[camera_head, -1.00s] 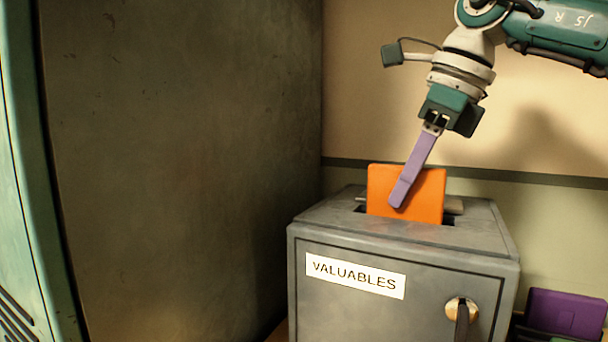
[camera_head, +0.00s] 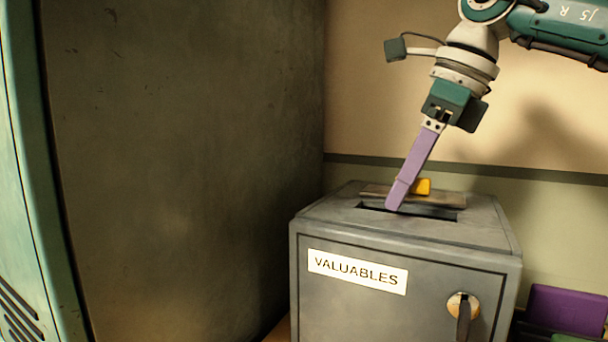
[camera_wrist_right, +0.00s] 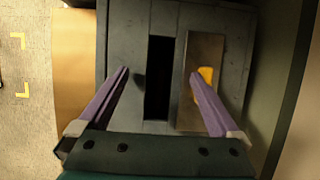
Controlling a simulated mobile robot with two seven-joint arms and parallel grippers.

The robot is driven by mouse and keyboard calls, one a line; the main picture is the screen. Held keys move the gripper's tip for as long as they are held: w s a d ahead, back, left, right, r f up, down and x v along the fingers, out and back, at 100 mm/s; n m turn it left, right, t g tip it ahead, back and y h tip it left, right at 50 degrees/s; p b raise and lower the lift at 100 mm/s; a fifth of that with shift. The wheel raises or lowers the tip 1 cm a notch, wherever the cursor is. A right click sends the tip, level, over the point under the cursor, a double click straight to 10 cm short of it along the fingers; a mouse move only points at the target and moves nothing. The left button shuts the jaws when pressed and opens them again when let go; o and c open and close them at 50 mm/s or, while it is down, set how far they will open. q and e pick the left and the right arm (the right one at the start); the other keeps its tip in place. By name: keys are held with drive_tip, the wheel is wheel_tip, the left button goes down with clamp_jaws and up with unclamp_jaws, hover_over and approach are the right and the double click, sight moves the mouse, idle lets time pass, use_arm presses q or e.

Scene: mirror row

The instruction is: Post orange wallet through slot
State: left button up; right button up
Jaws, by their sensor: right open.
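The grey safe box (camera_head: 420,234) labelled VALUABLES has a dark slot (camera_head: 440,212) in its top; the slot also shows in the right wrist view (camera_wrist_right: 158,78). My left gripper is not in view.
A metal plate (camera_head: 375,191) lies behind the slot, with a small yellow-orange piece (camera_head: 424,187) on it. A tall dark cabinet side (camera_head: 185,170) stands left of the safe. A purple object (camera_head: 566,315) sits low at right. The safe's door has a round lock (camera_head: 463,304).

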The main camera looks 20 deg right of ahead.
drive_tip(key=v, duration=1)
drive_tip(key=shift+a, duration=0.1)
idle(0.6)
